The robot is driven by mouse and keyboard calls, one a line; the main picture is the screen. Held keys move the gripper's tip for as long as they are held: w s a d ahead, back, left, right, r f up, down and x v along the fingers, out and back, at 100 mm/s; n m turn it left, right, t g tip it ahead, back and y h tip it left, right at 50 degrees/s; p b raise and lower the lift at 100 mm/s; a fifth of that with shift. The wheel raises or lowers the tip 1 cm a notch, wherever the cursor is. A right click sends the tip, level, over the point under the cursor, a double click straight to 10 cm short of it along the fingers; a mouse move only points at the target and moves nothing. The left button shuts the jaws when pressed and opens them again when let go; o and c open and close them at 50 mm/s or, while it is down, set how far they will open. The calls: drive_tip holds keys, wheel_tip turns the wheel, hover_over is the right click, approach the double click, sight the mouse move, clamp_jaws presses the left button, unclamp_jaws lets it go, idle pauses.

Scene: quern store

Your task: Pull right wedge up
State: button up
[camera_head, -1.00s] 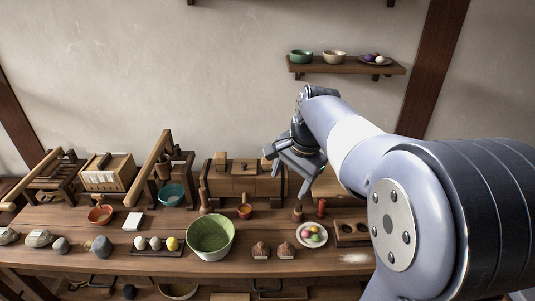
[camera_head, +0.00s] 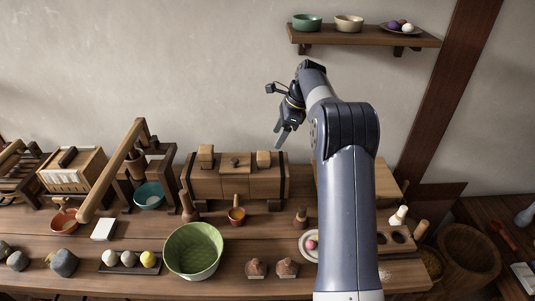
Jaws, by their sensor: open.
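A wooden box-like press (camera_head: 235,183) with dark bands stands at the back of the bench. Two pale wooden wedges stick up from its top: the left wedge (camera_head: 206,153) and the right wedge (camera_head: 264,158). A small darker knob (camera_head: 235,160) sits between them. My gripper (camera_head: 281,138) is open and empty, its fingers pointing down. In the picture it is just above and right of the right wedge, apart from it; the depth between them is hard to tell. My arm hides part of the bench right of the press.
A lever-arm press (camera_head: 130,170) stands to the left. In front are a green bowl (camera_head: 193,250), a small orange cup (camera_head: 236,216) and wooden pestles. A wall shelf (camera_head: 370,37) with bowls hangs above right. The wall space above the press is clear.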

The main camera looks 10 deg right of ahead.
sight(268, 155)
drive_tip(key=x, duration=0.9)
drive_tip(key=shift+a+f, duration=0.1)
drive_tip(key=shift+f, duration=0.25)
drive_tip(key=c, duration=1.4)
wheel_tip(268, 155, up, 4)
drive_tip(key=p, duration=0.3)
drive_tip(key=shift+f, duration=0.2)
drive_tip(key=shift+w, duration=0.1)
